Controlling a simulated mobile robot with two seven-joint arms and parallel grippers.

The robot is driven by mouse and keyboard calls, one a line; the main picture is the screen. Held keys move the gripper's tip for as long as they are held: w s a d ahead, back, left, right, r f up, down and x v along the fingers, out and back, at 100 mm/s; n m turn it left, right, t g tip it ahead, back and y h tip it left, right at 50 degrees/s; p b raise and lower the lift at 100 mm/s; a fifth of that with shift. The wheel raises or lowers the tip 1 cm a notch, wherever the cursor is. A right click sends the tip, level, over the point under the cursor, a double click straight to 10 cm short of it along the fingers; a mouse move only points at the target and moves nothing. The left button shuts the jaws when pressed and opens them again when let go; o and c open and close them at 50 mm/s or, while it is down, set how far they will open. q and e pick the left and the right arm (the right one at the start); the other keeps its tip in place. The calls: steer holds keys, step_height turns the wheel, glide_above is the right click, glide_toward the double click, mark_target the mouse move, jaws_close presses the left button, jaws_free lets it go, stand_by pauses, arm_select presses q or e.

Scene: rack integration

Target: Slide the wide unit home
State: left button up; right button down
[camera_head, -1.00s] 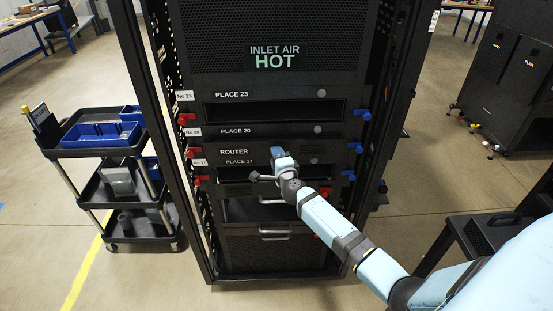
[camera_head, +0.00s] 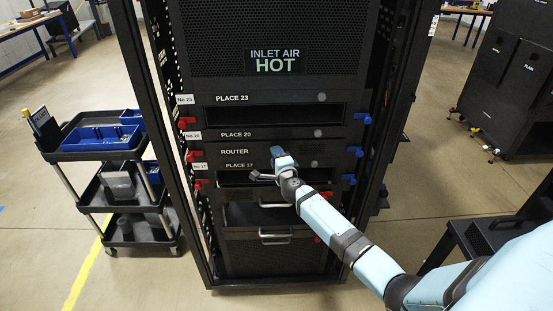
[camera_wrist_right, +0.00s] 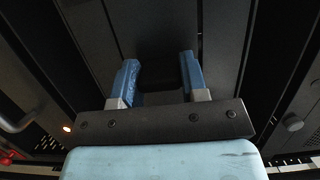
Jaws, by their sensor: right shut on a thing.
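The rack's wide black unit marked ROUTER (camera_head: 312,151) shows as a flat front panel between the PLACE 20 strip and the PLACE 17 opening. My right gripper (camera_head: 279,152) is at this panel, right of the ROUTER lettering. In the right wrist view its two blue fingers (camera_wrist_right: 160,78) stand apart, with a dark part (camera_wrist_right: 160,90) between them. The gripper is shut on this part, which I take to belong to the wide unit. The exact contact is too dark to make out. My left gripper is not in view.
The PLACE 23 slot (camera_head: 270,113) is open above. A cart (camera_head: 95,152) with blue bins stands left.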

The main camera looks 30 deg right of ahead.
steer(key=shift+w+d+r, duration=0.15)
steer(key=shift+w+r, duration=0.05)
steer(key=shift+r, duration=0.05)
steer(key=c, duration=0.6)
jaws_free()
steer(key=shift+o, duration=0.2)
steer(key=shift+s+f, duration=0.1)
steer(key=shift+f, duration=0.15)
steer(key=p+v, duration=0.1)
steer(key=v, duration=1.2)
steer(key=shift+s, duration=0.35)
steer(key=shift+a+r, duration=0.15)
steer(key=shift+a, duration=0.1)
